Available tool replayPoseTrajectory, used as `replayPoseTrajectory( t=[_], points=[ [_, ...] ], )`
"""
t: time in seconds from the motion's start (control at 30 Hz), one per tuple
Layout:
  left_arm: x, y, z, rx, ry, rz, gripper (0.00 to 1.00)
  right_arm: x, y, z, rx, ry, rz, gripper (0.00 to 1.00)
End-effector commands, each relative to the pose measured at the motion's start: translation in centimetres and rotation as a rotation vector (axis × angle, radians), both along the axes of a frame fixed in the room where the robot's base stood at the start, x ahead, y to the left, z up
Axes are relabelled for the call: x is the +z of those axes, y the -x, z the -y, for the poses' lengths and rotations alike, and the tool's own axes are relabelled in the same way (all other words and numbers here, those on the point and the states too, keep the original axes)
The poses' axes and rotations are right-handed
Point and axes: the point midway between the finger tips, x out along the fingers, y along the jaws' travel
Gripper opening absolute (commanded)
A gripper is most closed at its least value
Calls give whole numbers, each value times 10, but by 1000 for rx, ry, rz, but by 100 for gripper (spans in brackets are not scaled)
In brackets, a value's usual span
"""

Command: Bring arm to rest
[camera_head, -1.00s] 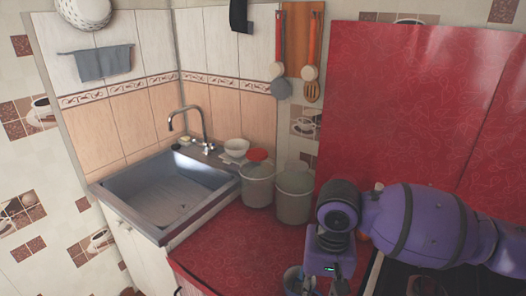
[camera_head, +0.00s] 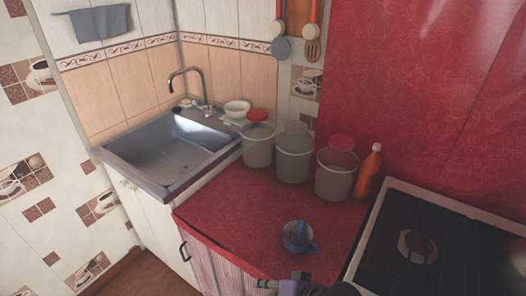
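Part of my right gripper (camera_head: 268,284) shows at the bottom edge, in front of the red counter (camera_head: 238,215). Its purple body and dark arm are mostly cut off by the frame, and I cannot tell whether its fingers are open or shut. A blue-grey cup (camera_head: 297,240) with a blue item inside stands on the counter, beyond the gripper and apart from it. My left gripper is not in view.
Several lidded canisters, one of them at the right (camera_head: 335,178), and an orange bottle (camera_head: 368,175) line the back of the counter. A sink (camera_head: 165,185) is at the left. A black stove (camera_head: 440,235) is at the right. The counter's middle is clear.

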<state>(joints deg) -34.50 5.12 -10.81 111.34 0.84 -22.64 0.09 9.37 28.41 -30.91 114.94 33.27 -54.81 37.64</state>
Motion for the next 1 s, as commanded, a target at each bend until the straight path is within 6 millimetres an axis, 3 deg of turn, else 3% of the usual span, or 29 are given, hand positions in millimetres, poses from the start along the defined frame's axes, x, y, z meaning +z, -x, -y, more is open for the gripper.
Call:
replayPoseTrajectory(
  t=[0.03,0.17,0.3,0.5,0.7,1.0],
  points=[
    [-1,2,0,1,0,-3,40,-16,12,9,-39,-1,32,32],
    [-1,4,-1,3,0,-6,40,-50,37,48,-123,76,150,32],
    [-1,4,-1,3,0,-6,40,-85,83,103,-189,241,240,32],
    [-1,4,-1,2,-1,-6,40,-111,151,164,-202,474,286,32],
    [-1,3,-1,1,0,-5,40,-116,175,182,-189,556,296,32],
    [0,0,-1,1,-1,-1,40,-116,175,182,-187,555,294,32]
  ],
)
